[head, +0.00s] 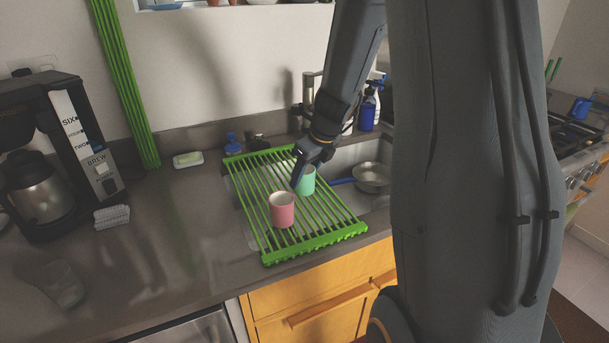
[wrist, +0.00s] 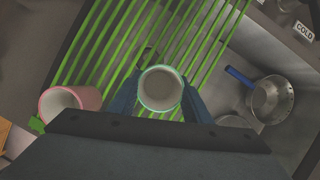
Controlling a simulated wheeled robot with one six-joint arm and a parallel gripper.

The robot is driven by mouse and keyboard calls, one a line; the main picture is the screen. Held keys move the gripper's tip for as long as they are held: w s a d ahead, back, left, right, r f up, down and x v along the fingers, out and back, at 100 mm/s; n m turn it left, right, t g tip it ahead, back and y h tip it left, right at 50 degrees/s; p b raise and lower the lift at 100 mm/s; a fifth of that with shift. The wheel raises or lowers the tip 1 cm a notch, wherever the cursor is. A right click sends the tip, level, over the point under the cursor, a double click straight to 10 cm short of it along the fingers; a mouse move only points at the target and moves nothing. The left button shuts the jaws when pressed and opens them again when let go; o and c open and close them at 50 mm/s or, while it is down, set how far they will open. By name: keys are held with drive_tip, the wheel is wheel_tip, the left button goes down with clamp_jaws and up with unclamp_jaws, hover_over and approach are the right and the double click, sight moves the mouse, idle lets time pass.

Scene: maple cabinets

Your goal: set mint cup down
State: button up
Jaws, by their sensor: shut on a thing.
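The mint cup (head: 307,181) is upright at the green drying rack (head: 318,239) over the sink. My gripper (head: 304,172) is shut on it. In the wrist view the mint cup (wrist: 161,89) sits between my two fingers (wrist: 160,102), its open mouth facing the camera. I cannot tell whether its base touches the rack bars. A pink cup (head: 282,210) stands on the rack in front of and to the left of the mint cup. It also shows at the left of the wrist view (wrist: 68,103).
A metal pan (head: 372,178) with a blue handle lies in the sink right of the rack. Blue bottles (head: 367,110) stand behind the sink. A coffee maker (head: 85,135) is at the left. The front and right-hand bars of the rack are clear.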

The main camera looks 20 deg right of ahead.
drive_tip(key=shift+f, duration=0.1)
drive_tip(key=o, duration=1.2)
drive_tip(key=shift+c, duration=0.2)
drive_tip(key=v, duration=1.2)
drive_tip(key=shift+b, duration=0.4)
